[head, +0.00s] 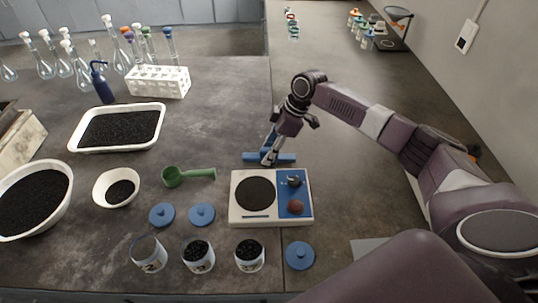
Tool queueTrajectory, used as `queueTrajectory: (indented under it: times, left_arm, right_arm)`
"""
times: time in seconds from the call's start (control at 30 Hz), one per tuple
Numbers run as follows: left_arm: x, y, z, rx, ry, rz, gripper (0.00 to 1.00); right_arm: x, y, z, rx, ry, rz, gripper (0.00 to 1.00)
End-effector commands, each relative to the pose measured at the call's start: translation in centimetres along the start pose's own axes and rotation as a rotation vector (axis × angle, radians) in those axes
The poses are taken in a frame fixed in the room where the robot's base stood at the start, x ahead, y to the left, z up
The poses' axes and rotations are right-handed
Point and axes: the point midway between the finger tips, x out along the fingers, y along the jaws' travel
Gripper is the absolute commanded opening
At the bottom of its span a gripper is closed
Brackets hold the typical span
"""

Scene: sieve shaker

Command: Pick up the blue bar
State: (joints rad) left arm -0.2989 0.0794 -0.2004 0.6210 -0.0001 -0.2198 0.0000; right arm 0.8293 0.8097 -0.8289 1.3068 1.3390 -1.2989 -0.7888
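The blue bar (287,158) lies on the dark bench, just behind the white shaker with its round black plate. My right gripper (268,158) reaches down from the right onto the middle of the bar, with its fingers at the bar and covering part of it. The bar's ends show on both sides of the fingers. The fingers look close together, but I cannot tell whether they are shut on the bar. My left gripper is not in view.
The white shaker (237,217) stands in front of the bar. A green scoop (200,174) lies to the left. Jars, blue lids, a white bowl (103,190) and a tray of black grains (76,142) fill the left side.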

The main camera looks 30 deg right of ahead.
Motion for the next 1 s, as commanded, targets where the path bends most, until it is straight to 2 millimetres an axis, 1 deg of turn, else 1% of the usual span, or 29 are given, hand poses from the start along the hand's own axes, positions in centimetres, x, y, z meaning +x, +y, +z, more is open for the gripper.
queueTrajectory:
  times: [0.07, 0.43, 0.77, 0.87, 0.97, 1.0]
  left_arm:
    - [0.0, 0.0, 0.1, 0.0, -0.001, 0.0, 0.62]
    - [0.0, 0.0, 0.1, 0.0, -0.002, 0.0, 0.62]
    - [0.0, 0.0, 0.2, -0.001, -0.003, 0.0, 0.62]
    - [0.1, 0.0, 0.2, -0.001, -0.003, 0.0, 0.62]
    - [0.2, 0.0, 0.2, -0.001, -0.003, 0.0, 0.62]
    - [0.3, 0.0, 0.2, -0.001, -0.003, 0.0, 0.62]
  right_arm:
    - [0.0, 0.0, 0.0, 0.0, 0.0, 0.0, 0.39]
    - [0.0, 0.0, 0.0, 0.001, 0.0, 0.0, 0.0]
    - [-0.2, 0.1, -0.1, 0.0, 0.001, 0.001, 0.0]
    - [-0.7, 0.1, -0.3, 0.001, 0.002, 0.002, 0.0]
    - [-1.6, 0.1, -0.7, -0.001, 0.002, 0.003, 0.0]
    - [-2.1, 0.1, -0.9, -0.002, 0.003, 0.004, 0.0]
